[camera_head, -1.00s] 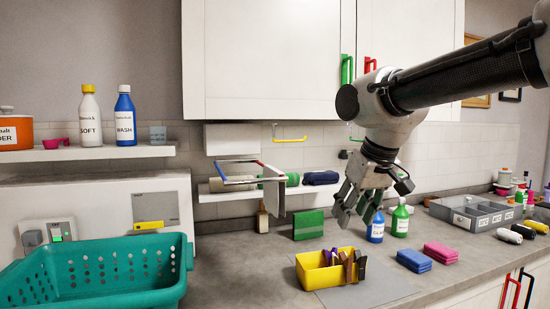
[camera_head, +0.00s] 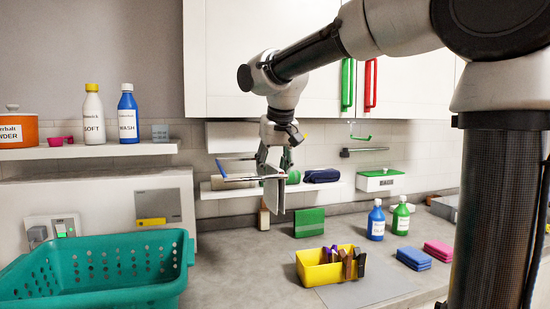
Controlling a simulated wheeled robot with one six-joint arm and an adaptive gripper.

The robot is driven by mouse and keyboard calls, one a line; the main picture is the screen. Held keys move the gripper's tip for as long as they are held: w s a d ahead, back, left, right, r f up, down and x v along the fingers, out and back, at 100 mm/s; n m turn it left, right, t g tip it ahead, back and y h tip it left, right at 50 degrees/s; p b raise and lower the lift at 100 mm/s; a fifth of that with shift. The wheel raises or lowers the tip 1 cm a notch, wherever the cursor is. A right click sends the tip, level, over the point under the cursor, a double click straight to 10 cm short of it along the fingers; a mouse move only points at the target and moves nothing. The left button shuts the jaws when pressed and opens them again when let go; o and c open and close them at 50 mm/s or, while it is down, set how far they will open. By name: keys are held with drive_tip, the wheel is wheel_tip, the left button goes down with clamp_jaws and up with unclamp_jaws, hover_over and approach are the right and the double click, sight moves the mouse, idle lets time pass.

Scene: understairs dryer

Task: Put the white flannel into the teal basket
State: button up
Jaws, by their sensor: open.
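The teal basket (camera_head: 100,268) stands at the lower left, with perforated sides. A pale, thin, flat piece (camera_head: 274,192) hangs below a small wall rack (camera_head: 236,172). It may be the white flannel, but I cannot tell for certain. My gripper (camera_head: 275,161) points down at the rack's right end, open, with its fingers just above or around the top of that pale piece. I cannot tell whether they touch it. No other clear white cloth shows.
A shelf (camera_head: 230,194) behind holds a green roll (camera_head: 293,177) and a navy bundle (camera_head: 322,176). A yellow bin (camera_head: 322,274), blue cloths (camera_head: 413,258), pink cloths (camera_head: 440,250) and two bottles (camera_head: 376,222) stand on the counter. The counter is bare between basket and bin.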

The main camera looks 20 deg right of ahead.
drive_tip(key=x, duration=0.4)
clamp_jaws()
drive_tip(key=shift+r, duration=6.55)
drive_tip(key=a, duration=1.6)
drive_tip(key=shift+w, duration=0.1)
